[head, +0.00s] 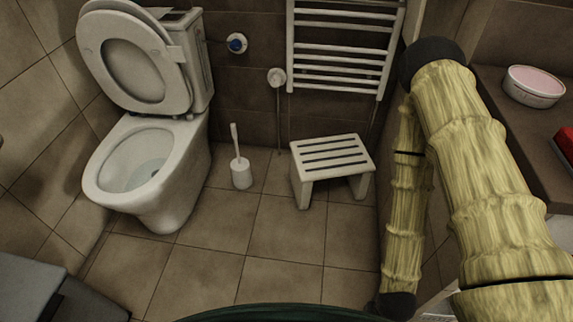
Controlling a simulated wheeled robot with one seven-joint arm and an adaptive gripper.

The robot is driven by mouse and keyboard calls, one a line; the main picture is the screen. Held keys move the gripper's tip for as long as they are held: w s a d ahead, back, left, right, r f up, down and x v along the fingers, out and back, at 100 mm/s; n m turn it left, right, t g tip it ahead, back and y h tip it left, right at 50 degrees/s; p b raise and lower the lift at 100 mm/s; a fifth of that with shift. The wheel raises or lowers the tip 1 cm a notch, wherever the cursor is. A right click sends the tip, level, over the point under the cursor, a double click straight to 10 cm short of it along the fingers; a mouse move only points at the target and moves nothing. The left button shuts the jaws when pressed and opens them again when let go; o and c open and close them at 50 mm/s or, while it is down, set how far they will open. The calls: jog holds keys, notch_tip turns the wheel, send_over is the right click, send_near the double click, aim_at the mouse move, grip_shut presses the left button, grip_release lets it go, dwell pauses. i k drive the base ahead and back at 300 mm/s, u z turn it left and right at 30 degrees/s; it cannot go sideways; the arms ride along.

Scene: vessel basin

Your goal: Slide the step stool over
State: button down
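The step stool (334,167) is small and white with a slatted top. It stands upright on the tiled floor in the head view, right of centre, below the towel radiator and close to the back wall. Its front legs show; the back legs are mostly hidden. My arm, with a yellow bamboo-like surface, fills the right side and is apart from the stool in the picture. My gripper cannot be made out in this view, so its fingers and anything in them are hidden.
A toilet (163,180) with raised lid stands at left. A toilet brush (241,172) stands between it and the stool. A white towel radiator (339,73) hangs behind. A counter at right holds a pinkish bowl (534,88). The floor (275,230) before the stool is clear.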

aim_at(314, 159)
jog(key=i, duration=1)
jog(key=u, duration=0.85)
